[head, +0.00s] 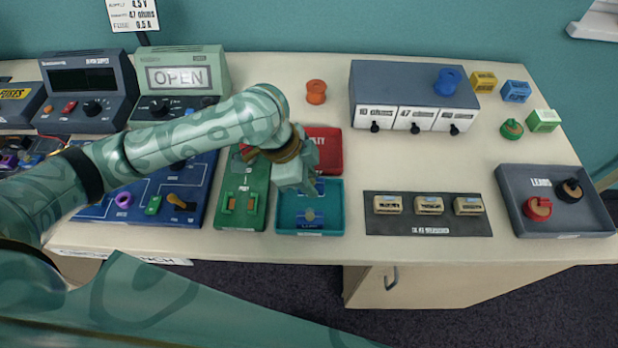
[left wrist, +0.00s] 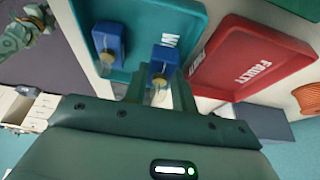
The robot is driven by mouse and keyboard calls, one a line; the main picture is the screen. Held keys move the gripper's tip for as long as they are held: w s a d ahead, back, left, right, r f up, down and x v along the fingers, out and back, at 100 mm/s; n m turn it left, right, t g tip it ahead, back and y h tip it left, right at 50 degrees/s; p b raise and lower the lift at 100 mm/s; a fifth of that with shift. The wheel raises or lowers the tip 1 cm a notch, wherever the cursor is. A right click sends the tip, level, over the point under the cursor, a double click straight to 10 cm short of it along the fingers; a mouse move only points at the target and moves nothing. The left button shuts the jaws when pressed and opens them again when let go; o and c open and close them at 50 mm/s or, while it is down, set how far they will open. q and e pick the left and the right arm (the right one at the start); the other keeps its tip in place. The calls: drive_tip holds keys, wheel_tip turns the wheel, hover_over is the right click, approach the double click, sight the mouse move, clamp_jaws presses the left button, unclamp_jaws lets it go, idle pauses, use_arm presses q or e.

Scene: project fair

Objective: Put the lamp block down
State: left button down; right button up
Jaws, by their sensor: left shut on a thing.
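My left gripper (head: 308,183) is shut on a lamp block (left wrist: 160,73), a blue block with a clear bulb. It is over the back part of the teal tray (head: 338,210); the left wrist view also shows this tray (left wrist: 133,72) under the held block. I cannot tell whether the held block touches the tray floor. A second blue block (left wrist: 108,42) sits in the tray, nearer its front; the head view shows it too (head: 308,217). My right gripper is not clearly seen; a small patterned part of my body shows at the left wrist view's upper left.
The red fault tray (head: 330,150) stands directly behind the teal tray. A green board (head: 240,205) stands to its left, a dark mat (head: 400,226) with several beige parts to its right. An orange spool (head: 316,92) stands behind. The table's front edge is close.

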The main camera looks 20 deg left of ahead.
use_arm(q)
drive_tip(key=shift+s+f, duration=0.25)
drive_tip(key=shift+f, duration=0.35)
drive_tip(key=c, duration=1.1)
unclamp_jaws()
drive_tip(key=shift+s+a+f, duration=0.1)
drive_tip(key=shift+f, duration=0.05)
drive_tip(key=shift+c, duration=0.2)
drive_tip(key=shift+w+r, duration=0.2)
drive_tip(key=shift+w, duration=0.05)
drive_tip(key=shift+w+r, duration=0.1)
drive_tip(key=shift+r, duration=0.1)
drive_tip(key=p+v, duration=0.4)
drive_tip(key=v, duration=0.8)
drive_tip(key=shift+r+p, duration=0.35)
drive_tip(key=shift+r, duration=0.05)
